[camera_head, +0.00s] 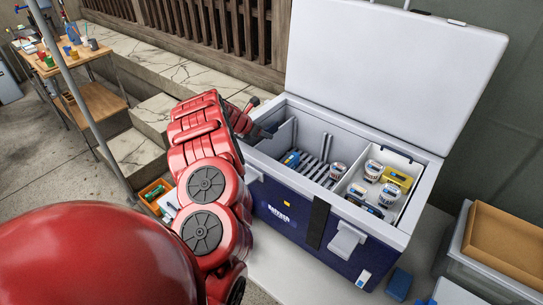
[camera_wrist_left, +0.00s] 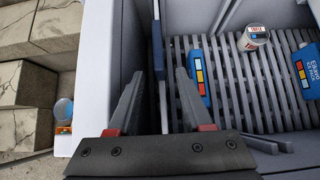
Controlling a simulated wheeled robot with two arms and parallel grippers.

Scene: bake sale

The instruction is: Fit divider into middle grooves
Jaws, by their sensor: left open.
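The divider (camera_head: 283,136) is a thin grey panel standing upright inside the left end of the open cooler (camera_head: 305,225). In the left wrist view the divider (camera_wrist_left: 163,100) shows nearly edge-on, close to the cooler's side wall. My left gripper (camera_head: 262,133) reaches over the cooler's left rim. In the left wrist view my left gripper (camera_wrist_left: 158,74) is open, with one finger on each side of the panel and gaps visible. My right gripper is not in view.
A slatted grey floor (camera_wrist_left: 232,85) holds blue ice packs (camera_wrist_left: 305,72) and a tub (camera_wrist_left: 253,37). A white compartment (camera_head: 407,152) at the right holds several tubs and a yellow pack (camera_head: 398,178). The lid (camera_head: 390,65) stands open behind. Bins (camera_head: 505,240) stand at right.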

